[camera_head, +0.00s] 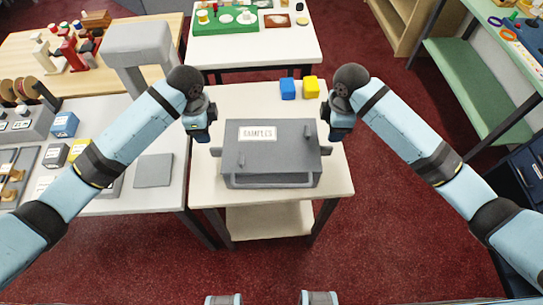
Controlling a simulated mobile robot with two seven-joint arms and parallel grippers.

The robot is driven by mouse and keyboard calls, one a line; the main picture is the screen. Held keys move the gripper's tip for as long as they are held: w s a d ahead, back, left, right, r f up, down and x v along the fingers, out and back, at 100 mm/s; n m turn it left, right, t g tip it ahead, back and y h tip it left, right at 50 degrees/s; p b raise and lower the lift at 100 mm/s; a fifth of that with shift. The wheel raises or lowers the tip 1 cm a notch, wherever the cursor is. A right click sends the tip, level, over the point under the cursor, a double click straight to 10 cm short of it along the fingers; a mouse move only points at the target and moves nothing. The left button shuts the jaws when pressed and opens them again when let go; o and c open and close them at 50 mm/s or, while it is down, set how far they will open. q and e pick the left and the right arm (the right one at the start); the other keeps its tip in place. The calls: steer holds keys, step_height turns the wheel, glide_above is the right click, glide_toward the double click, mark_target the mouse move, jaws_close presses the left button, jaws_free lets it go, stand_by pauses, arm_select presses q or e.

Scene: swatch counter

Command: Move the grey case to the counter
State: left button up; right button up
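The grey case (270,160), with a white label reading "SAMPLES" on its lid, sits flat and closed on a small cream-topped table (335,180). A short handle sticks out at each side. My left gripper (201,135) is just above and beside its left handle. My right gripper (337,135) is just above and beside its right handle. Both point down; their fingertips are too small to tell open from shut, and I see no clear contact. A light grey counter (160,205) stands at the left, against the small table.
On the counter are a flat grey square (154,170), a grey arch (138,45) at its far end, and several small boxes and trays further left. A blue cube (288,89) and a yellow cube (311,87) sit behind the case. Green shelving (470,90) stands right.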

mark_target(210, 148)
arm_select(q)
steer(key=shift+w+a+r, duration=0.35)
steer(key=shift+w, duration=0.15)
arm_select(e)
steer(key=shift+w+d+r, duration=0.35)
steer(key=shift+w, duration=0.15)
arm_select(q)
step_height(210, 148, down, 14)
steer(key=shift+r, duration=0.1)
arm_select(e)
step_height(210, 148, down, 14)
steer(key=shift+r, duration=0.1)
arm_select(q)
jaws_close()
arm_select(e)
jaws_close()
arm_select(q)
steer(key=shift+r, duration=0.1)
